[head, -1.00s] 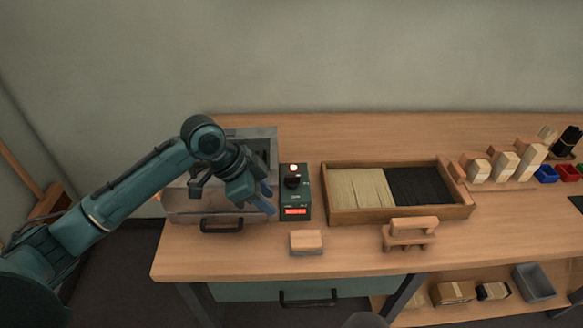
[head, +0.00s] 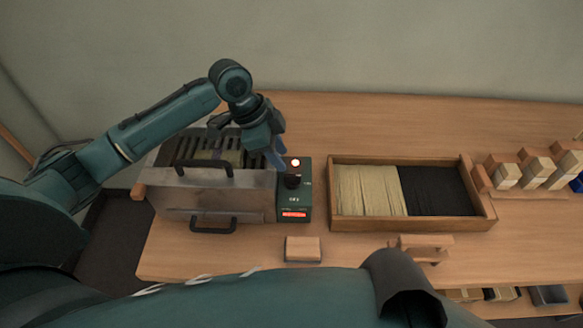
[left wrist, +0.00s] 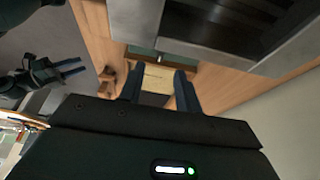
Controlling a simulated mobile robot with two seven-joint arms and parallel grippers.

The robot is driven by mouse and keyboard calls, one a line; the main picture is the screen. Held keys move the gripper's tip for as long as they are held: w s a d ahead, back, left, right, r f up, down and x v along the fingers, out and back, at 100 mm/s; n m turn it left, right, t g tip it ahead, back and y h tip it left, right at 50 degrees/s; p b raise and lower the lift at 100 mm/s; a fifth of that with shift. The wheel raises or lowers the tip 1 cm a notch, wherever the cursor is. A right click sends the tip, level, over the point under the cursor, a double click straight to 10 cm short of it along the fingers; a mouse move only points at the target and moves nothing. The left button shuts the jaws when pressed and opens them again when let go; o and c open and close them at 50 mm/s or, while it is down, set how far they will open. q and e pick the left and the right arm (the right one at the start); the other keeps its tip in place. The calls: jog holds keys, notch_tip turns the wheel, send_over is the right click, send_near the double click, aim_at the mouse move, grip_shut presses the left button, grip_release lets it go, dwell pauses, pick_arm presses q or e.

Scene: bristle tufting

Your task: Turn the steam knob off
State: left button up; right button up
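The green control box (head: 294,205) stands at the right side of the metal steam box (head: 235,200). It has a black knob (head: 292,181) on top, a glowing red-white lamp (head: 295,162) behind the knob and a lit red display (head: 294,215). My left gripper (head: 279,163) is just left of the knob and lamp, with its fingers close to the knob; contact cannot be told. In the left wrist view its two fingers (left wrist: 160,90) are apart with nothing between them. My right gripper (left wrist: 74,68) shows small at the left of that view, its fingers apart.
A wooden tray (head: 333,222) of pale and black bristles lies right of the control box. A small wooden block (head: 303,249) lies in front. The steam box has black handles (head: 212,226). My own arm crosses the foreground.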

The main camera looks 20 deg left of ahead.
aim_at(293, 175)
pick_arm(q)
jog(key=x, duration=0.7)
jog(key=shift+w+f, duration=0.1)
jog(key=shift+c, duration=0.4)
grip_shut()
